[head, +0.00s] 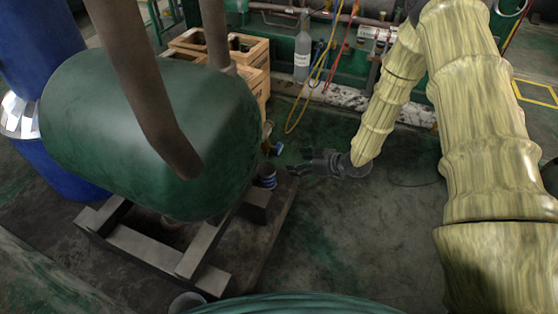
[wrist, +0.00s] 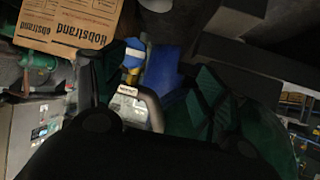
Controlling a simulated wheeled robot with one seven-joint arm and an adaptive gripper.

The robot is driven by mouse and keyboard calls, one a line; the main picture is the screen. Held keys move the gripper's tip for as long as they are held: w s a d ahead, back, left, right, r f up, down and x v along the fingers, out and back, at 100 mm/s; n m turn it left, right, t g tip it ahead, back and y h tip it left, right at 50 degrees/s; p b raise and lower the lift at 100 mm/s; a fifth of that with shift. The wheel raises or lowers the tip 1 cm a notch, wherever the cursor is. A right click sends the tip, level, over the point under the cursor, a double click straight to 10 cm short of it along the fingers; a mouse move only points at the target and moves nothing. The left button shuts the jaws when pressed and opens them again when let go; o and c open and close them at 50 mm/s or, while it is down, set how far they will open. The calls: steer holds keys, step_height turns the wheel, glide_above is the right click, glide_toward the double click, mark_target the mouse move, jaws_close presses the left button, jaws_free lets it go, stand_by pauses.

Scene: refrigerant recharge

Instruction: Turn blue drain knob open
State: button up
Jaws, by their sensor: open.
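The blue drain knob (head: 277,149) shows small at the right end of the green tank (head: 150,130), beside a brass fitting (head: 267,131). My gripper (head: 296,165) is just right of the knob and slightly nearer, with its fingers pointing left toward the tank end. In the wrist view my dark fingers (wrist: 155,78) stand apart with a gap between them. A blue piece with yellow (wrist: 133,58) shows beyond the gap, near the left finger; I cannot tell surely whether it is the knob. I see no contact between gripper and knob.
A dark blue ringed cylinder (head: 266,176) stands below the knob on the tank's skid (head: 150,249). Wooden crates (head: 250,51), a grey bottle (head: 302,52) and yellow and red hoses (head: 318,72) are behind. The floor right of the skid is clear.

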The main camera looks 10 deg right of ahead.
mark_target(280, 149)
steer(key=w+d+n+y+b, duration=0.2)
steer(key=w+d+n+b, duration=0.1)
steer(key=w+b, duration=0.2)
steer(key=b+x, duration=0.3)
steer(key=x, duration=0.8)
steer(key=shift+w+a+b, duration=0.1)
steer(key=shift+b, duration=0.25)
steer(key=shift+c, duration=0.3)
steer(key=c, duration=1)
